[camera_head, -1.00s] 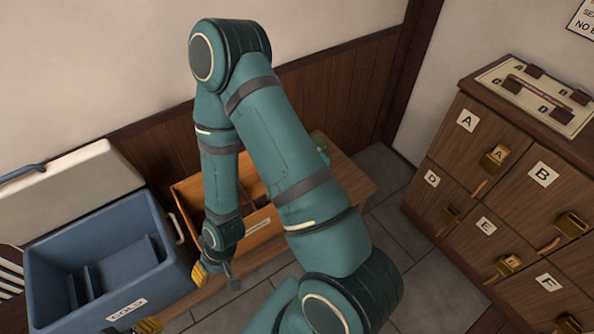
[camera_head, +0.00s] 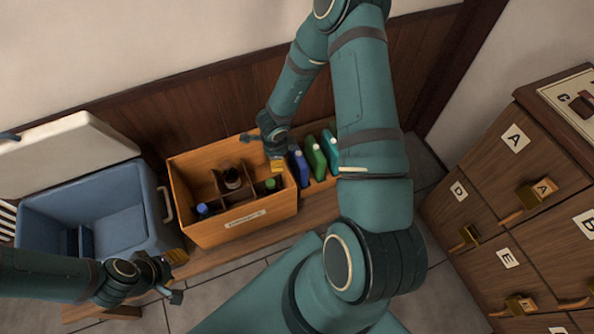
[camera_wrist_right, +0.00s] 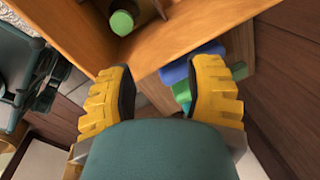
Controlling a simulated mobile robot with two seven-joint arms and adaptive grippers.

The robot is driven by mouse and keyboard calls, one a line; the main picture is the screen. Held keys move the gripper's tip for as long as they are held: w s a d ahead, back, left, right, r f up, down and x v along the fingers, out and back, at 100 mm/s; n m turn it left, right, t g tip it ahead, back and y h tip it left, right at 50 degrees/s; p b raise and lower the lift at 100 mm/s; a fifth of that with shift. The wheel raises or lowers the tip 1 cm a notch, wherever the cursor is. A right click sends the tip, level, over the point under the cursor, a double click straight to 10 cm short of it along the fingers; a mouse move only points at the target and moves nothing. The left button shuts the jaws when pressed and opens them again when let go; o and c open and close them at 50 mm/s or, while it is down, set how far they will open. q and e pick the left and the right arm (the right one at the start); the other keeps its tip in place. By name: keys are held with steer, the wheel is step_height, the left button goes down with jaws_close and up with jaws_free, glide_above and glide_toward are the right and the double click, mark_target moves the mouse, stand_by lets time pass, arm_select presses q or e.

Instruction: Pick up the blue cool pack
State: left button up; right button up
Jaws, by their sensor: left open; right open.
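My right gripper (camera_head: 278,163) is open above the crate's right end, just left of the pack. In the right wrist view, the blue pack (camera_wrist_right: 190,64) shows partly, beyond the crate wall and partly behind the right finger of my open gripper (camera_wrist_right: 165,92). Nothing is between the fingers. My left gripper (camera_head: 176,275) is open and empty in front of the cool box.
A green pack (camera_head: 315,157) and a teal pack (camera_head: 329,150) stand right of the blue one. The wooden crate (camera_head: 240,225) holds several bottles. The blue cool box (camera_head: 130,178) stands open at left. Lettered drawers (camera_head: 513,140) are at right.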

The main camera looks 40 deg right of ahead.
mark_target(300, 155)
steer(key=d+m, duration=0.3)
steer(key=m, duration=0.1)
steer(key=d+f+m, duration=0.1)
steer(key=d+m, duration=0.2)
steer(key=d+m+g+b, duration=0.1)
steer(key=d+m, duration=0.1)
steer(key=m, duration=0.2)
steer(key=shift+w+d+f+m+y, duration=0.15)
steer(key=shift+d+m+y, duration=0.15)
steer(key=shift+d, duration=0.1)
steer(key=shift+d+m, duration=0.45)
steer(key=shift+m, duration=0.65)
steer(key=shift+f, duration=0.35)
step_height(300, 155, down, 8)
steer(key=shift+w+d+b, duration=0.1)
steer(key=shift+b, duration=1.1)
steer(key=f, duration=0.1)
steer(key=f+b, duration=0.1)
steer(key=f, duration=0.1)
steer(key=w+f, duration=0.1)
steer(key=f, duration=0.1)
steer(key=shift+f+b, duration=0.1)
steer(key=shift+b, duration=0.3)
arm_select(q)
steer(key=x, duration=0.3)
steer(key=s+x, duration=0.1)
steer(key=x, duration=0.1)
steer(key=shift+a+f, duration=0.3)
arm_select(e)
steer(key=shift+s, duration=0.1)
